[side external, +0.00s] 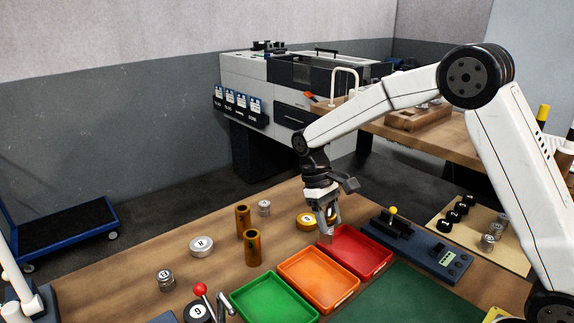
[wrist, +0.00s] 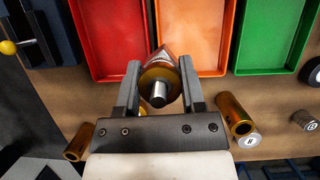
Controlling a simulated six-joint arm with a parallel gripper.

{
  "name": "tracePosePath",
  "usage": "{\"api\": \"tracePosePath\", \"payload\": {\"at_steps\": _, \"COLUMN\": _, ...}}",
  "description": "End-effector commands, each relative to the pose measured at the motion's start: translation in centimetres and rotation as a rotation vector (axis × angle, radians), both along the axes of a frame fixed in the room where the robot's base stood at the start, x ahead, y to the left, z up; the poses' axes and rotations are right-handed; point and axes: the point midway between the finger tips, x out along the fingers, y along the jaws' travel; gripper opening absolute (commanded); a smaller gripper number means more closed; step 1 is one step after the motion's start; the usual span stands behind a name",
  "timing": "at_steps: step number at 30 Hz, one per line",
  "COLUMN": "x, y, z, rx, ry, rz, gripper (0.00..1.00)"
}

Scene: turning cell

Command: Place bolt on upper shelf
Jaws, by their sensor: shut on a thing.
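My gripper (side external: 328,235) is low over the table by the back left corner of the red tray (side external: 356,254). In the wrist view my gripper (wrist: 158,80) is shut on a small piece (wrist: 158,92) with a round silver stub, a brass-coloured collar and a pointed reddish end. This may be the bolt; its shape is partly hidden by the fingers. I cannot pick out an upper shelf in either view.
An orange tray (side external: 318,280) and a green tray (side external: 274,299) line up beside the red one. Brass cylinders (side external: 252,248) and a white disc (side external: 202,246) stand to the left. A yellow-rimmed disc (side external: 306,221) is close behind my gripper. A dark lever panel (side external: 415,245) lies right.

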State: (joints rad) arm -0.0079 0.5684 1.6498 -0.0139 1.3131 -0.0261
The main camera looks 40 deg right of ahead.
Motion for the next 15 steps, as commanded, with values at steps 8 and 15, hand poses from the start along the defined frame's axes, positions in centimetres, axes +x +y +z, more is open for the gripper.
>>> {"api": "tracePosePath", "payload": {"at_steps": 8, "x": 1.5, "y": -0.1, "z": -0.6, "rx": 0.001, "ry": 0.002, "rz": -0.04, "gripper": 0.0}}
{"api": "tracePosePath", "payload": {"at_steps": 15, "x": 1.5, "y": -0.1, "z": -0.6, "rx": 0.001, "ry": 0.002, "rz": -0.042, "gripper": 0.0}}
